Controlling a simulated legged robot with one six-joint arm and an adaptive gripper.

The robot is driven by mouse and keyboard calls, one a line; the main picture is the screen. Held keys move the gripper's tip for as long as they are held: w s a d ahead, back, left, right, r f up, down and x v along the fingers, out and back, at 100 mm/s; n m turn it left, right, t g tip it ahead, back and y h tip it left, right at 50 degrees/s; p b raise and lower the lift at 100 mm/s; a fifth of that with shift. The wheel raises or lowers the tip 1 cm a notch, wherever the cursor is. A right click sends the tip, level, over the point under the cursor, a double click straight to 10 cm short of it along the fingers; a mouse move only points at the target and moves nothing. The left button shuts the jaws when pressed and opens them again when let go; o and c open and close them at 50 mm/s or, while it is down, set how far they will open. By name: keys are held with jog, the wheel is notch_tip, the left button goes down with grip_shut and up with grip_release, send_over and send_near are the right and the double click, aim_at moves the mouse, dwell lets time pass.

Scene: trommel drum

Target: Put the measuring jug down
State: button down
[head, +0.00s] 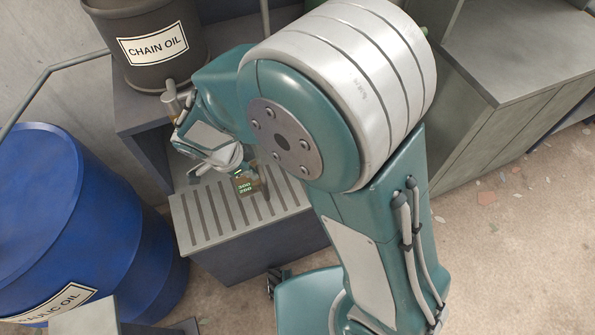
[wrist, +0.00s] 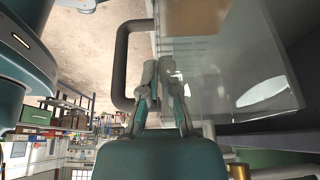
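The measuring jug (head: 245,183) is a small clear vessel with pale "300" and "250" marks. In the head view it shows over the slatted top of a grey box (head: 208,228); I cannot tell whether it touches the slats. My gripper (head: 232,165) is at the jug's upper left there, partly hidden. In the wrist view the jug's see-through body (wrist: 235,75) fills the upper right, with a dark bent handle (wrist: 121,65) at its left. My gripper's fingers (wrist: 160,72) are close together at the jug's handle-side edge and appear shut on it; the exact contact is unclear.
A blue hydraulic oil drum (head: 75,225) stands left of the slatted box. A dark chain oil container (head: 150,75) sits on a shelf behind. A grey cabinet (head: 520,60) stands at the right. Bare floor (head: 510,230) with scattered chips lies at the lower right.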

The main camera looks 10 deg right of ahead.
jog(key=w+d+f, duration=0.9)
jog(key=d+f, duration=0.1)
jog(key=f, duration=0.3)
jog(key=shift+w, duration=0.15)
jog(key=shift+f, duration=0.1)
jog(key=c, duration=0.8)
grip_release()
jog(key=v, duration=1.2)
